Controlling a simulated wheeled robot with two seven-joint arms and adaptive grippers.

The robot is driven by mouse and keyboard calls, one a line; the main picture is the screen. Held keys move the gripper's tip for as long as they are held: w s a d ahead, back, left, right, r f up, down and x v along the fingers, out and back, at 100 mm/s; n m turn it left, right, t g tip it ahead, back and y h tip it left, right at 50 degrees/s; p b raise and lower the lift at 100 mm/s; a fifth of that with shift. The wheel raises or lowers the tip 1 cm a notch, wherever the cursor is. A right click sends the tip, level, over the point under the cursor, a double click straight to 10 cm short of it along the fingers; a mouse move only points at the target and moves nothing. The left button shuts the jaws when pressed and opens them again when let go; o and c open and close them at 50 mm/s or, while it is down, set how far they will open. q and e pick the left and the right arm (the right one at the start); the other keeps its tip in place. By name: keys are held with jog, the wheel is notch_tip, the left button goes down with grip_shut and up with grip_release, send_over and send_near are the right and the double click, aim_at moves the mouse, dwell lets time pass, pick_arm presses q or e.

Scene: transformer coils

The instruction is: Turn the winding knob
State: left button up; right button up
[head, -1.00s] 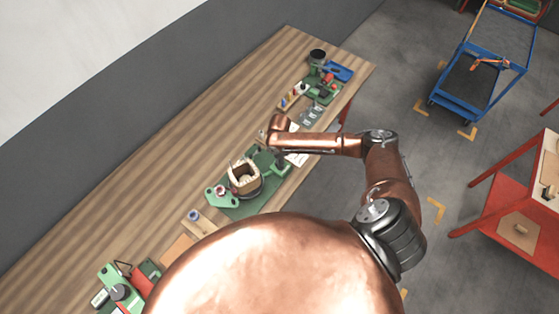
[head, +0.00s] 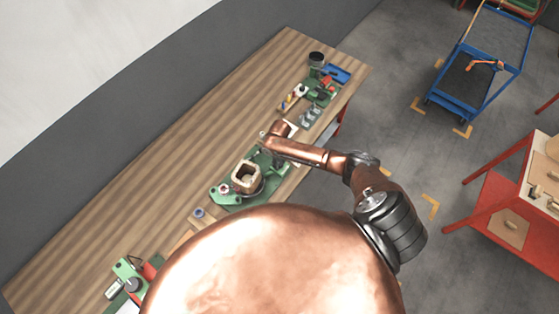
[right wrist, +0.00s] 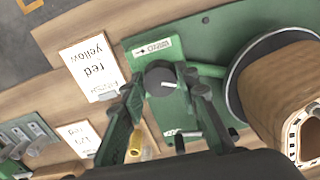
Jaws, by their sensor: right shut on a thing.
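The winding knob (right wrist: 161,80) is a round dark grey knob with a white mark, on a green plate of the winding fixture (right wrist: 222,42). My right gripper (right wrist: 163,78) has its two fingers on either side of the knob and is shut on it in the right wrist view. In the head view the right gripper (head: 264,142) is small and partly hidden by my wrist at the fixture's far end, and the knob cannot be made out. A tan coil (head: 246,177) stands on a dark round disc beside the knob. My left gripper is not in view.
Printed cards (right wrist: 95,65) lie beside the fixture on the wooden bench (head: 190,130). Another green fixture (head: 322,88) and a blue tray (head: 337,74) stand at the bench's far end. A blue cart (head: 475,80) and red table (head: 500,205) stand right.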

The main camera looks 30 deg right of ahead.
aim_at(280, 163)
jog(key=m, duration=0.3)
jog(key=shift+a+m, duration=0.1)
jog(key=shift+m, duration=0.3)
jog(key=m, duration=0.3)
jog(key=shift+m, duration=0.3)
jog(key=m, duration=0.4)
jog(key=shift+m, duration=1.7)
jog(key=o, duration=1.1)
jog(key=shift+r, duration=0.1)
notch_tip(280, 163, up, 12)
jog(key=shift+f, duration=0.1)
